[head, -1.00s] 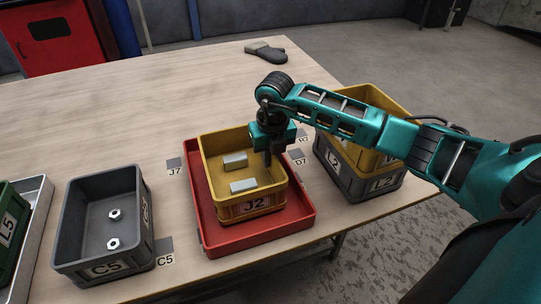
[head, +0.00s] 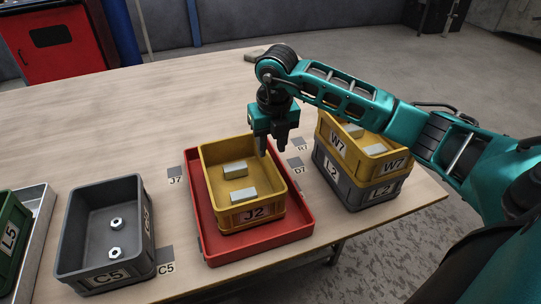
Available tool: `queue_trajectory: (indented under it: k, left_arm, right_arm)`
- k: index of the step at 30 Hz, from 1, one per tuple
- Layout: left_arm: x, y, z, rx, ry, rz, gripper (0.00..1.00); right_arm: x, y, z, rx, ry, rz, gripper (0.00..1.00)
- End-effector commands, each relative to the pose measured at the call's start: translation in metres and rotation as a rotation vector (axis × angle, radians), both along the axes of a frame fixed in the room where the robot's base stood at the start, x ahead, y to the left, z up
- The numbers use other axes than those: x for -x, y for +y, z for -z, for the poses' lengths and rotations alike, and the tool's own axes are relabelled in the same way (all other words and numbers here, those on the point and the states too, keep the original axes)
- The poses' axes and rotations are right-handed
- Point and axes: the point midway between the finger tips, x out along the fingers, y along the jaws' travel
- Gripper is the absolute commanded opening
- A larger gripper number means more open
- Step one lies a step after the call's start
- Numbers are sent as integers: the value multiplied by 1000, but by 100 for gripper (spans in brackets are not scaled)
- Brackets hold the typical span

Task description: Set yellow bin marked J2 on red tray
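The yellow bin marked J2 (head: 250,213) sits inside the red tray (head: 290,234), upright, with two pale metal pieces (head: 236,170) in it. The tray's rim shows around it. My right gripper (head: 273,150) is above the bin's back right corner, pointing down. Its two fingers are apart, with nothing between them, and look clear of the bin's rim. My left gripper is not in view.
A grey bin marked C5 (head: 70,225) holding two nuts stands to the left. A green bin marked L5 (head: 10,240) is in a silver tray (head: 38,232) at the left edge. Stacked yellow W7 (head: 333,122) and grey L2 bins (head: 329,186) stand to the right.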

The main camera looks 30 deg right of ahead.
Motion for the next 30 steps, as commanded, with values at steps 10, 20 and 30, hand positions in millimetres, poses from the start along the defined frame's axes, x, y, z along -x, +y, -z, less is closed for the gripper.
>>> queue_trajectory:
  k: [10,20,30]
  left_arm:
    - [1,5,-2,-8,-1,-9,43]
    - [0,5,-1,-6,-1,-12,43]
    - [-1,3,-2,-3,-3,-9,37]
  right_arm:
    - [5,1,-42,1,1,0,37]
    - [5,1,-43,1,1,1,37]
    - [5,1,-43,1,1,0,37]
